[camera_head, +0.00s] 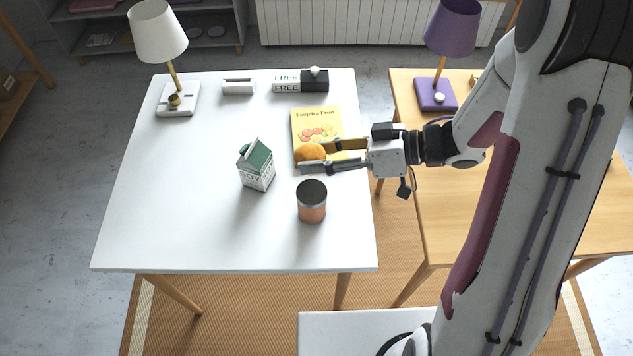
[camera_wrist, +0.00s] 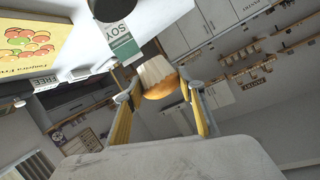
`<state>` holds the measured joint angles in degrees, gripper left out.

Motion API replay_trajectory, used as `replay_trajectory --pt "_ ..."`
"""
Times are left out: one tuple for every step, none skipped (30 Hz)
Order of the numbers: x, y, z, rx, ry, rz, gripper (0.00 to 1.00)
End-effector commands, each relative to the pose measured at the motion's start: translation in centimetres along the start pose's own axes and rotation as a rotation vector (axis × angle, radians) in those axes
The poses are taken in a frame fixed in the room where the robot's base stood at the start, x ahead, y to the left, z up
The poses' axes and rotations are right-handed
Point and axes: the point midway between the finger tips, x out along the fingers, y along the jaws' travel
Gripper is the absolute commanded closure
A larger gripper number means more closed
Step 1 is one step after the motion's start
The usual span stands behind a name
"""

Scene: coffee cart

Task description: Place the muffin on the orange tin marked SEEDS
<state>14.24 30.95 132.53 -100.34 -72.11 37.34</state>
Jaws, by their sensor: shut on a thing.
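The muffin (camera_head: 311,152), with an orange-brown top, is held between the fingers of my gripper (camera_head: 316,158). In the wrist view the muffin (camera_wrist: 158,78) shows a pale wrapper and a golden top between the two fingers (camera_wrist: 160,90). An orange-copper tin (camera_head: 312,207) with a black lid stands upright on the white table, nearer the camera than my gripper. I cannot read any SEEDS marking on it. The muffin is apart from the tin, beyond it in the head view. The near finger hides part of the muffin.
A green-and-white milk-style carton (camera_head: 256,168) stands left of the tin. A yellow fruit book (camera_head: 316,122) lies behind the muffin. A white lamp (camera_head: 160,35), a white holder (camera_head: 238,87) and a FREE block (camera_head: 300,82) line the back. The white table's (camera_head: 160,220) front left is clear.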

Motion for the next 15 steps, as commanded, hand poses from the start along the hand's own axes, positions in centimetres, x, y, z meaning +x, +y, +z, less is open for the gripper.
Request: replay_trajectory --pt "0.2 0.1 0.5 0.003 0.000 0.000 0.83" --pt "0.3 0.2 0.7 0.004 0.000 0.000 0.83" --pt "0.4 0.4 1.1 0.004 0.000 -0.001 0.83" --pt "0.5 0.5 1.4 0.004 0.000 0.000 0.83" --pt "0.7 0.6 1.7 0.004 -0.001 0.000 0.83" --pt "0.8 0.7 2.1 0.004 -0.001 -0.001 0.83" --pt "0.9 0.8 2.4 0.003 -0.001 -0.001 0.83" --pt "1.0 0.9 2.6 0.003 -0.001 -0.001 0.83" --pt "1.1 1.0 3.0 0.004 -0.001 -0.001 0.83" --pt "1.2 1.1 3.2 0.003 -0.001 -0.001 0.83" --pt "1.3 1.2 3.4 0.002 0.000 0.000 0.83" --pt "1.4 1.3 3.6 0.002 0.000 0.000 0.83" --pt "1.5 1.4 3.8 0.002 0.000 0.000 0.83" --pt "1.5 1.4 3.9 0.002 0.000 0.000 0.83" --pt "1.6 1.5 4.0 0.001 0.000 0.000 0.83"
